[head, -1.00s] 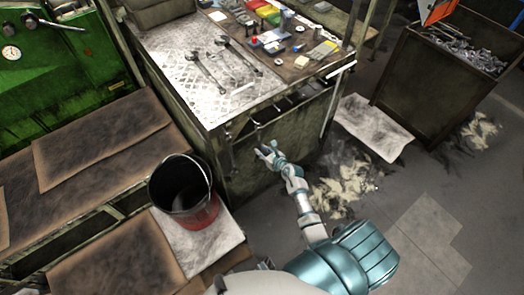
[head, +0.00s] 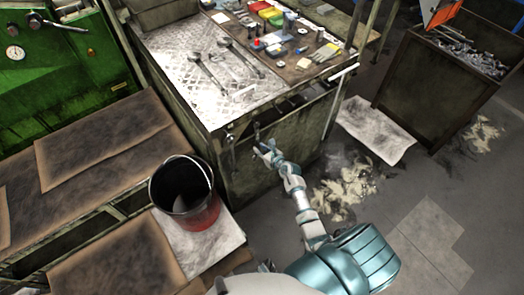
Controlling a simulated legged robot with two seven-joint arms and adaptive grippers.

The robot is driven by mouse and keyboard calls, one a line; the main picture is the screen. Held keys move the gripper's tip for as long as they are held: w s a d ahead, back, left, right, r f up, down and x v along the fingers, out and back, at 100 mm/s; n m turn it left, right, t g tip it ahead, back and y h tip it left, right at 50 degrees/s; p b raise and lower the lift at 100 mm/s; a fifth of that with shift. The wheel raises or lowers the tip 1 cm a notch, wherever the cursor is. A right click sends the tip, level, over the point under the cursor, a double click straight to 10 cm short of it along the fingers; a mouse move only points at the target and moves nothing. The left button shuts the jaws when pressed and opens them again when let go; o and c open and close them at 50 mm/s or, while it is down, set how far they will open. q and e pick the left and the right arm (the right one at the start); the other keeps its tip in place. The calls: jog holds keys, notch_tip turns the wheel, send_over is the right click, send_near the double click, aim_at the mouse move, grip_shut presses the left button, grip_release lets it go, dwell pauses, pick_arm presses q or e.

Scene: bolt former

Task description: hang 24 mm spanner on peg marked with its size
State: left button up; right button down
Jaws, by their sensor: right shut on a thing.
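Two long steel spanners lie on the bench's metal top, a left one (head: 207,68) and a right one (head: 241,58). My right gripper (head: 264,149) is low against the bench's front face, below the top edge. It is shut on a slim thing, probably a spanner (head: 257,131), which shows only as a small dark upright shape above the fingers. Another spanner-like tool (head: 231,152) hangs on the front face to the left of my gripper. Pegs and size marks are too small to read. My left gripper is out of view.
A black and red bucket (head: 201,214) stands at lower left. A dark scrap bin (head: 430,85) stands at right. Floor rags (head: 345,187) lie beyond my right arm.

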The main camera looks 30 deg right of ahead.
jog(key=shift+w+r, duration=0.1)
jog(key=shift+w, duration=0.65)
dwell(0.6)
jog(key=shift+f, duration=0.25)
dwell(0.6)
jog(key=c, duration=0.9)
grip_release()
jog(key=shift+o, duration=0.2)
jog(key=shift+s, duration=0.2)
